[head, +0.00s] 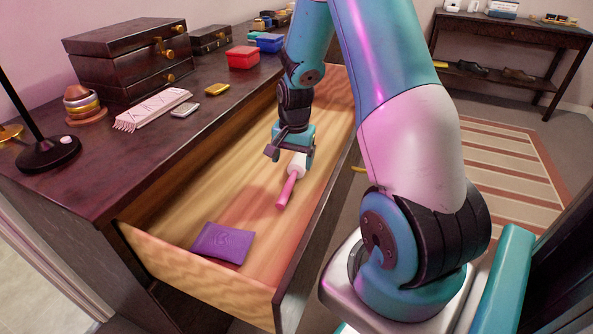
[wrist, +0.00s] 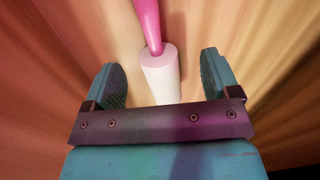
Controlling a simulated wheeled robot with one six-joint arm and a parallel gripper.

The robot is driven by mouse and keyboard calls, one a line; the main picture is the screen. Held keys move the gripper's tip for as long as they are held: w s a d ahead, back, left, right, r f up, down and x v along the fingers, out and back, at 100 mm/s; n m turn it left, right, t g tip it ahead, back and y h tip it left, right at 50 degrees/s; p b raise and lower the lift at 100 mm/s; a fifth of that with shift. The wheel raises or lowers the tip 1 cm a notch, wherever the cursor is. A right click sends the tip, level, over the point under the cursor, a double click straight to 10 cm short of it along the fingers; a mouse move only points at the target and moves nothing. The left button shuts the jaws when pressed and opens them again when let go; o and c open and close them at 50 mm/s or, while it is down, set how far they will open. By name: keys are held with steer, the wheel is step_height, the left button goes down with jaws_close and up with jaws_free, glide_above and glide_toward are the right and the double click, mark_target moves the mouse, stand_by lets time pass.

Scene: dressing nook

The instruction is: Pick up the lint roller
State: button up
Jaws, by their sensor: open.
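The lint roller lies in the open drawer (head: 180,212). In the wrist view the white roll (wrist: 160,75) lies between my two open fingers (wrist: 162,85), with a gap on each side. The pink handle (wrist: 149,22) runs up out of the top of that view. The roll's near end is hidden behind the gripper's crossbar.
A purple pouch (head: 224,242) lies in the drawer near its front corner. The drawer walls surround my gripper.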

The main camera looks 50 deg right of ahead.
mark_target(294, 172)
step_height(294, 172, down, 5)
steer(key=shift+s+d+f+b, duration=0.1)
steer(key=shift+s+d+b, duration=0.05)
steer(key=shift+b, duration=0.7)
steer(key=c, duration=1.1)
steer(key=shift+o, duration=0.2)
step_height(294, 172, up, 20)
steer(key=p, duration=0.5)
